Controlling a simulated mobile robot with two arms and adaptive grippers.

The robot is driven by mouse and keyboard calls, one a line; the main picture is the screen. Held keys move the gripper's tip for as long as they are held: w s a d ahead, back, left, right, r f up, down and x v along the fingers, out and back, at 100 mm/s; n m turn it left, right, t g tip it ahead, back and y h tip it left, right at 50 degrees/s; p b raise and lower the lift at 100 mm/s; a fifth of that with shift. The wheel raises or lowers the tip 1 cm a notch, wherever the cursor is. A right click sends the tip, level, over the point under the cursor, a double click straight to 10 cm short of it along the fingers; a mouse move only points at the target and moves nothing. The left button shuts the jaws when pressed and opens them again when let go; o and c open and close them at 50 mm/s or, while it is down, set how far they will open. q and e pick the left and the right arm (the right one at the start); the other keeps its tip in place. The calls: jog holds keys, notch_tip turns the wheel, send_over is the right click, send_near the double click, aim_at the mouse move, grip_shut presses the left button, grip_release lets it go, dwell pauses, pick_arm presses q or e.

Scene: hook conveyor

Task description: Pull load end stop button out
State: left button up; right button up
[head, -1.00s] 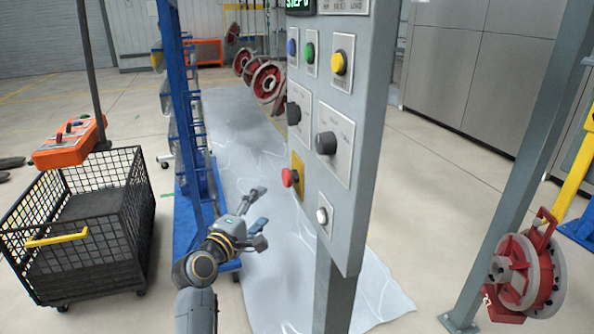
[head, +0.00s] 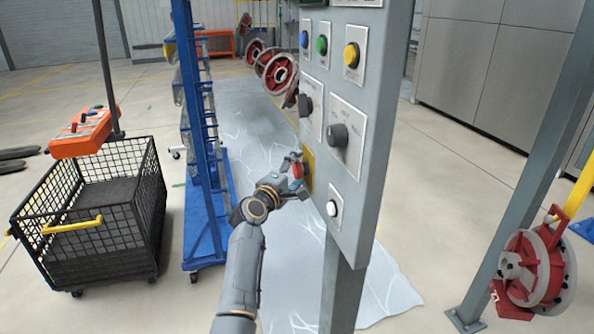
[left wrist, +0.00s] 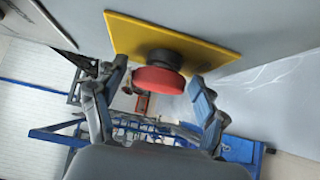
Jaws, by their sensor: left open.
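The red stop button (head: 297,170) sits on a yellow plate (head: 308,168) low on the left side of the grey control panel (head: 372,200). In the left wrist view the red button (left wrist: 158,80) stands out from the yellow plate (left wrist: 172,40) on a dark collar. My left gripper (head: 291,170) is at the button, and part of the button is hidden behind it in the head view. In the left wrist view its open fingers (left wrist: 158,90) stand on either side of the button, with gaps visible. My right gripper is not in view.
The panel also carries blue, green and yellow buttons (head: 352,55), black knobs (head: 338,135) and a white button (head: 333,208). A black mesh cart (head: 100,225) and a blue rack (head: 200,215) stand at left. A red reel (head: 535,270) hangs at right.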

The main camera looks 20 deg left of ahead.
pick_arm(q)
jog(key=shift+w, duration=0.1)
jog(key=c, duration=1.5)
jog(key=shift+s+a, duration=0.35)
jog(key=shift+a, duration=0.15)
grip_shut()
jog(key=o, duration=1.5)
grip_release()
jog(key=shift+a, duration=0.1)
jog(key=s+a, duration=0.2)
jog(key=s, duration=1)
jog(key=shift+a, duration=0.15)
